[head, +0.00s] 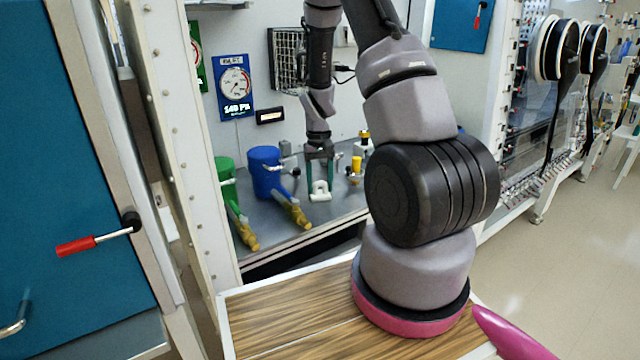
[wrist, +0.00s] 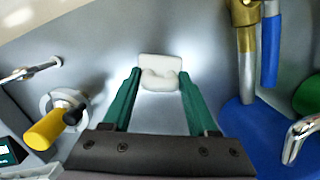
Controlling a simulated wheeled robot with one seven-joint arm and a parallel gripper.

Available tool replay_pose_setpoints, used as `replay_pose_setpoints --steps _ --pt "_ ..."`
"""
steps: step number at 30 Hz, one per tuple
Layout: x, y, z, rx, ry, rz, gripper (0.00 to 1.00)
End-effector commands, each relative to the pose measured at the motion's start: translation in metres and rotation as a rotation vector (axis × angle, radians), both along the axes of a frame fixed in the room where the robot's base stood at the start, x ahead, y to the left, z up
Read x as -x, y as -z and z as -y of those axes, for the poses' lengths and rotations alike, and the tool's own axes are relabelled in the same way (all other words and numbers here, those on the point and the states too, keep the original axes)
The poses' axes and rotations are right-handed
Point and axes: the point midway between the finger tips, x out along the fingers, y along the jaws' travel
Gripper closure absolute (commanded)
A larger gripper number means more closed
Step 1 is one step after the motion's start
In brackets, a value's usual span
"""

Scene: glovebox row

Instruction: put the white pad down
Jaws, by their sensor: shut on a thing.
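The white pad (head: 320,192) is a small white block with a rounded front part. In the head view it is at the tips of my gripper (head: 320,172), over the grey metal worktop. In the wrist view the white pad (wrist: 160,68) sits between the two green fingers of my gripper (wrist: 161,76), which is shut on it. The pad is at or just above the worktop; I cannot tell whether it touches. Its underside is hidden.
A blue cylinder (head: 265,172) and a green cylinder (head: 225,178), with yellow-sleeved levers, stand left of the pad. A yellow-capped fitting (head: 356,165) stands to the right. Bare grey worktop (head: 335,208) lies in front of the pad. A blue gauge panel (head: 234,88) is on the back wall.

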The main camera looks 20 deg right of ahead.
Motion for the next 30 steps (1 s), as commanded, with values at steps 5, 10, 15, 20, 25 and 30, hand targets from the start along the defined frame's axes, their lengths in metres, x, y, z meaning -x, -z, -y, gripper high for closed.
replay_pose_setpoints --steps 5,10,15,20,25,30 --pt "0.0 0.001 0.0 0.0 0.0 0.0 0.11" --pt "0.0 0.001 0.0 0.0 0.0 0.0 0.11" --pt "0.0 -0.004 0.0 -0.001 0.0 0.001 0.11" --pt "-0.004 -0.028 0.001 0.001 0.0 0.004 0.11" --pt "-0.007 -0.057 0.002 0.0 0.001 0.003 0.11" --pt "-0.009 -0.073 0.002 0.0 0.0 0.001 0.11"
